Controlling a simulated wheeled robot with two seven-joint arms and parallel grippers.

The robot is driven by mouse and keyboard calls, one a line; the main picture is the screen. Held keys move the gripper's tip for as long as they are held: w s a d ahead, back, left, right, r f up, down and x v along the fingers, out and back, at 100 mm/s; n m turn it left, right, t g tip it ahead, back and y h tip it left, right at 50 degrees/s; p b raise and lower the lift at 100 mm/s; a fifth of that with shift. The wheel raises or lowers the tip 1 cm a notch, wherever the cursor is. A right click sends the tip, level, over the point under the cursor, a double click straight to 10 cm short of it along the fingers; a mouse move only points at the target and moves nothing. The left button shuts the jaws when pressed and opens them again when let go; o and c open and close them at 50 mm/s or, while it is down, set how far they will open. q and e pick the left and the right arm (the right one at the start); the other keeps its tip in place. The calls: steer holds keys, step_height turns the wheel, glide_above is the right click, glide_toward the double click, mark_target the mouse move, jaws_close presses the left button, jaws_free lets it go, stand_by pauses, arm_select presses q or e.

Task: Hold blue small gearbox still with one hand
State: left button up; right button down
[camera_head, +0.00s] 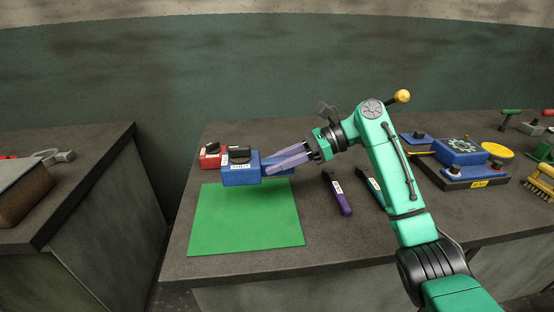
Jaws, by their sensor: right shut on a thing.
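The blue small gearbox (240,174) has a black part on top and a white label on its front. It is at the back edge of the green mat (245,225). I cannot tell whether it rests on the table or is slightly above it. My right gripper (270,166) reaches in from the right. Its lilac fingers are shut on the right side of the blue gearbox, hiding part of that side. My left gripper is not in view.
A red box (212,154) with a black top stands just behind the gearbox. A purple-handled tool (339,195) and a dark tool (374,186) lie right of the mat. A blue casting on a dark base (461,176) stands farther right. The mat is clear.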

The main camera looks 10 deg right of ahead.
steer(key=shift+f, duration=0.1)
steer(key=shift+f, duration=0.35)
steer(key=shift+f, duration=0.35)
steer(key=shift+f, duration=0.3)
steer(key=shift+f, duration=1.35)
steer(key=shift+f, duration=0.35)
steer(key=shift+f, duration=0.6)
steer(key=shift+f, duration=0.35)
steer(key=shift+f, duration=0.25)
